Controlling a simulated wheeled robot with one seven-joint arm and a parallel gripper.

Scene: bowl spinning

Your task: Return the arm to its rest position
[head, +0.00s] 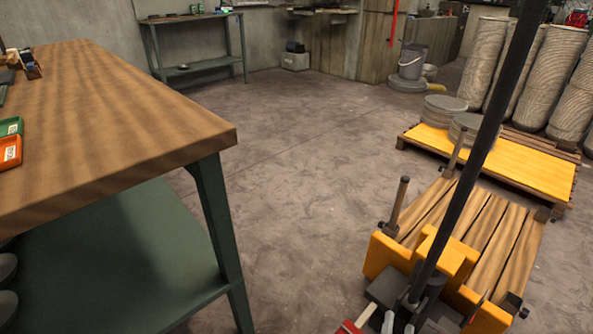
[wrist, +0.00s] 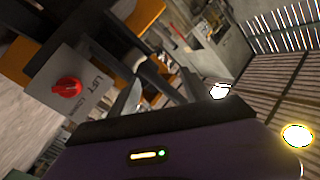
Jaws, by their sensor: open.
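My gripper (wrist: 152,94) shows in the wrist view, beyond a dark bar and a purple housing. Its fingers are partly lost against the background, but they stand apart with nothing visible between them. The wrist view is strongly tilted. In it, a grey panel (wrist: 62,88) with a red knob and the word LIFT is at the left, apart from the fingers. I cannot clearly make out my arm in the head view.
A wooden-topped workbench (head: 120,125) with green legs fills the left. A yellow-and-black machine (head: 433,262) with a tall dark pole stands at lower right, by wooden pallets (head: 492,245). Large rolls (head: 485,62) stand behind. The middle floor (head: 290,170) is clear.

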